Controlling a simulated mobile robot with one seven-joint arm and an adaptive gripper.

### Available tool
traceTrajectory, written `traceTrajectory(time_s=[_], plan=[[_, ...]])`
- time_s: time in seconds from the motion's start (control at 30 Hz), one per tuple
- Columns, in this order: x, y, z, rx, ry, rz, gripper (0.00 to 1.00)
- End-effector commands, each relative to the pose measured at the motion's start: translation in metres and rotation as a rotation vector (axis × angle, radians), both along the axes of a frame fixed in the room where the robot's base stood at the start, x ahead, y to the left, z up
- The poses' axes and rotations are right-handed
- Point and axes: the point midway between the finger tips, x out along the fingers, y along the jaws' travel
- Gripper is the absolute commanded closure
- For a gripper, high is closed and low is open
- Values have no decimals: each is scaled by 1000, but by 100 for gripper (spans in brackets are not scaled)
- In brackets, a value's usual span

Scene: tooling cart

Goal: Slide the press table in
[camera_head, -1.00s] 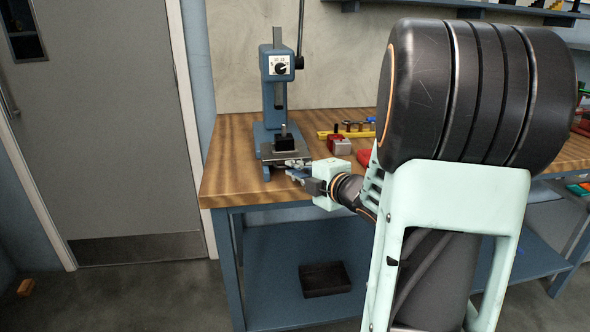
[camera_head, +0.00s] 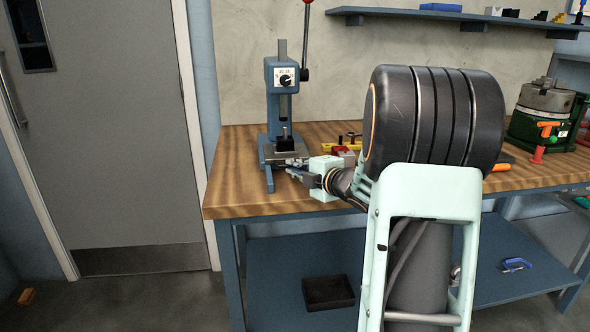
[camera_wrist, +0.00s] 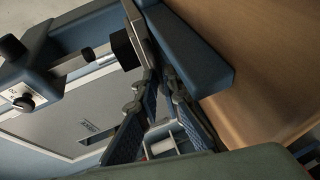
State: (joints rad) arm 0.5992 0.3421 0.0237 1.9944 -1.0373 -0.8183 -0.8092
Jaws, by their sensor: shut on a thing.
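The blue arbor press (camera_head: 280,105) stands upright at the left end of the wooden bench. Its grey press table (camera_head: 292,153) is a flat plate at the press's lower front, with a dark block on it (camera_head: 284,142). My gripper (camera_head: 292,171) is at the front edge of the press table, shut on it. In the wrist view, the two fingers (camera_wrist: 152,76) meet the table's thin grey edge (camera_wrist: 140,28). The black block shows beside it (camera_wrist: 123,48). The exact contact is partly hidden by the fingers.
The wooden bench top (camera_head: 235,185) is bare left of the press. A red and grey block (camera_head: 344,155) and small tools lie right of my gripper. A green machine (camera_head: 540,115) stands farther right. A dark tray (camera_head: 328,292) sits on the lower shelf.

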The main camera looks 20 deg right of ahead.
Motion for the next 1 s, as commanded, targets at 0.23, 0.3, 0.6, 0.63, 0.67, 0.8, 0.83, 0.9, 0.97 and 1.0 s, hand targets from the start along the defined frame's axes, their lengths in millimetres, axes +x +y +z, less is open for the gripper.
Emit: traceTrajectory(time_s=[0.23, 0.3, 0.6, 0.63, 0.67, 0.8, 0.83, 0.9, 0.97, 1.0], plan=[[0, 0, 0, 0, 0, -1, 75], [0, 0, 0, 0, 0, -1, 75], [-11, -3, 3, -1, -1, -3, 75], [-16, -3, 4, -2, 0, -4, 75], [-21, -4, 5, -2, 0, -4, 75], [-49, -7, 11, -2, -1, -5, 75], [-56, -8, 13, -2, -2, -5, 75], [-71, -10, 16, -3, -1, -4, 75], [-82, -12, 18, -2, -1, -5, 75], [-89, -12, 19, -2, -1, -4, 75]])
